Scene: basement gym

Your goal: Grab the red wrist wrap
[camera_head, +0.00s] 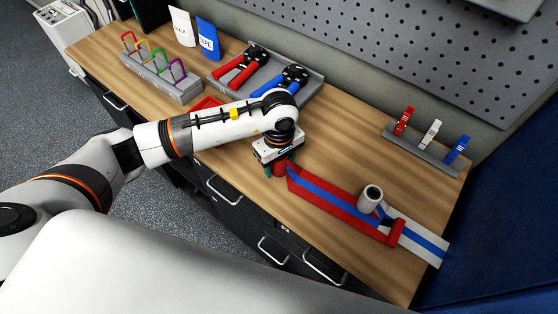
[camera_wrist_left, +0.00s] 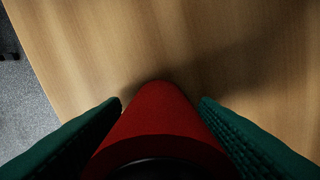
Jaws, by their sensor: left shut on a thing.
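My left gripper (camera_head: 277,170) is at the front edge of the wooden bench, with its green fingers on either side of a red rolled piece, the red wrist wrap (camera_head: 282,163). In the left wrist view the red wrap (camera_wrist_left: 162,120) stands between the two green fingers (camera_wrist_left: 160,108), with bench wood behind it. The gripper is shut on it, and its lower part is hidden. A flat red and blue strip (camera_head: 330,196) lies just right of the gripper; I cannot tell whether it joins the held wrap. My right gripper is not in view.
A clip rack (camera_head: 425,150), a tray of hand grips (camera_head: 312,86) and a carabiner stand (camera_head: 160,80) stand behind.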

